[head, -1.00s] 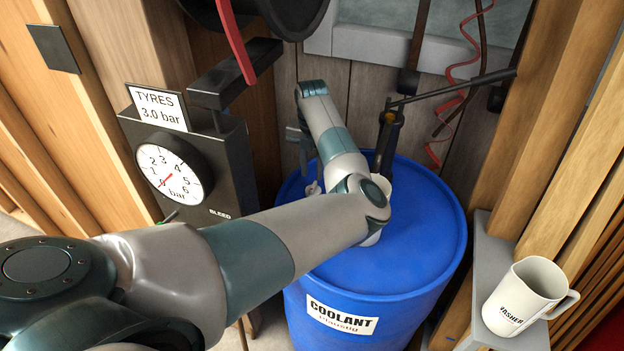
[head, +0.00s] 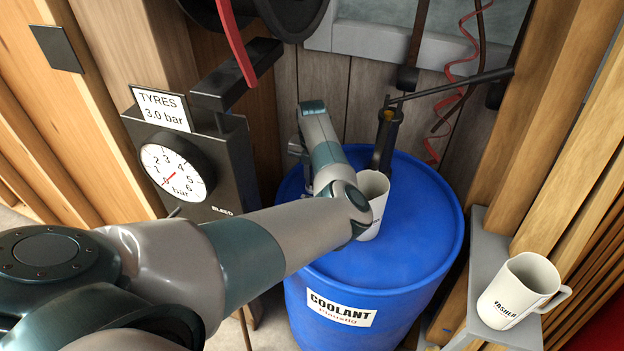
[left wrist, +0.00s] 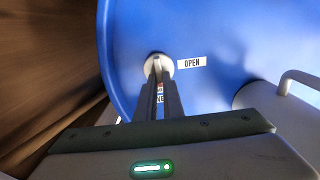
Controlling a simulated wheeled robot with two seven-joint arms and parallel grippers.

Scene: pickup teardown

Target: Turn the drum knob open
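The blue coolant drum (head: 400,245) stands upright in the middle of the head view. In the left wrist view the drum top (left wrist: 215,30) carries a round pale knob (left wrist: 155,64) with an "OPEN" label (left wrist: 192,63) to its right. Another label shows partly between my fingers. My left gripper (left wrist: 158,75) points at the knob, its two fingers close together with their tips at the raised grip, apparently closed on it. In the head view my left gripper (head: 306,178) is partly hidden behind my arm. My right gripper is not in view.
A white mug (head: 374,195) stands on the drum close to my arm, with a hand pump (head: 387,135) behind it. Another mug (head: 517,290) stands on a grey shelf at right. A tyre gauge (head: 172,172) is at left. The drum's right side is clear.

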